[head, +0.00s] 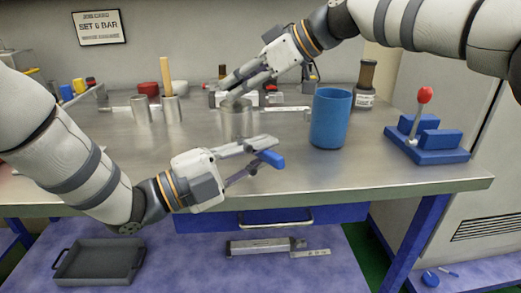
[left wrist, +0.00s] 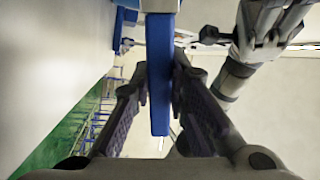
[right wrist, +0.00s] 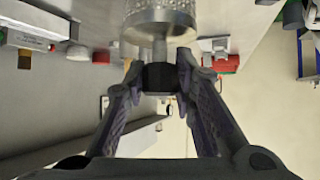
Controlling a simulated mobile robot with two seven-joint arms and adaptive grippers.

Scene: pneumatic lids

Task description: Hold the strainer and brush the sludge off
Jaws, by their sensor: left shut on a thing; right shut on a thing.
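My left gripper (head: 262,158) is shut on a long blue bar, which I take for the brush (head: 271,158). In the left wrist view the brush (left wrist: 160,75) runs between the fingers; its bristles cannot be made out. My right gripper (head: 228,90) is shut on a black grip (right wrist: 159,77). In the right wrist view a metal stem joins this grip to the perforated metal strainer (right wrist: 160,14), cut off by the top edge. In the head view a metal cylinder (head: 237,121) stands below the right gripper; I cannot tell whether they touch. No sludge can be made out.
A blue cup (head: 331,118) stands right of the grippers. A blue fixture (head: 441,156) with a red-knobbed lever is at the right. Metal cylinders (head: 141,110) stand at the back left, and a dark jar (head: 366,80) at the back.

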